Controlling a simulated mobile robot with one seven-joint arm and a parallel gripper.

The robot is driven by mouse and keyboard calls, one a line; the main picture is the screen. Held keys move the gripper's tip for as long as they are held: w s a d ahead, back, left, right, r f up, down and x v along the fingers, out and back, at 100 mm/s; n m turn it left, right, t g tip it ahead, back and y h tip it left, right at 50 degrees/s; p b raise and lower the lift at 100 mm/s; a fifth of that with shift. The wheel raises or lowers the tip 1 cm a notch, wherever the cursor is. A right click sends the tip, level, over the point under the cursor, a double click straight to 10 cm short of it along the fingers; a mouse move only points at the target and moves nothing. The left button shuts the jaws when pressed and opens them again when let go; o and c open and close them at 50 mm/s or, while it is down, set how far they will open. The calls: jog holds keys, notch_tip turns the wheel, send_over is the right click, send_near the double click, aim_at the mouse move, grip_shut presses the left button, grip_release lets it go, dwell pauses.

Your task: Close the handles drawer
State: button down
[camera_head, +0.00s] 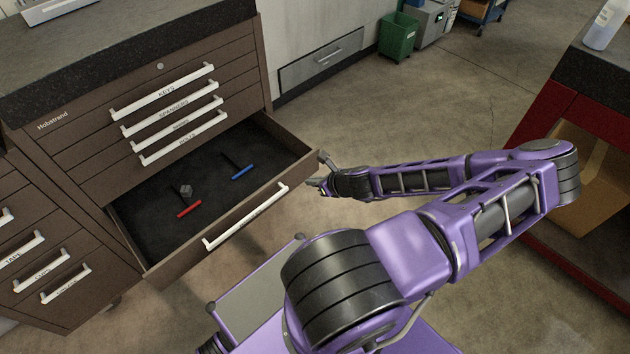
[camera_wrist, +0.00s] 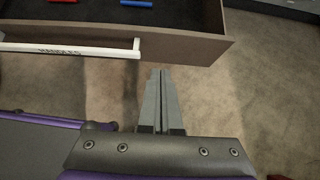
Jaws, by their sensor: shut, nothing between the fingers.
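The handles drawer (camera_head: 153,264) is pulled far out at the bottom of the brown cabinet. Its white bar handle (camera_head: 246,218) is on the front panel, and its label reads HANDLES in the wrist view (camera_wrist: 62,49). Inside lie a red-handled tool (camera_head: 189,209), a blue-handled tool (camera_head: 242,172) and a small grey block (camera_head: 186,190). My gripper (camera_head: 314,184) is at the right end of the drawer front. In the wrist view my gripper (camera_wrist: 160,74) has its two fingers together and empty, pointing at the drawer front right of the handle. I cannot tell whether they touch it.
Closed drawers labelled KEYS (camera_head: 163,93) and others sit above the open one. More closed drawers (camera_head: 43,266) are at left. A red bench (camera_head: 560,110) stands at right, a green bin (camera_head: 398,37) at the back. The floor between is clear.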

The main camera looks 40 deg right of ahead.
aim_at(289, 173)
jog(key=shift+w+a+f+b, duration=0.1)
jog(key=shift+w+f, duration=0.5)
jog(key=shift+w, duration=0.75)
jog(key=shift+w+a+f+b, duration=0.15)
jog(key=shift+w+f, duration=0.5)
jog(key=shift+w, duration=0.65)
jog(key=shift+w+d+f+b, duration=0.1)
jog(key=shift+w+f, duration=0.5)
jog(key=shift+w, duration=0.75)
jog(key=shift+w, duration=0.15)
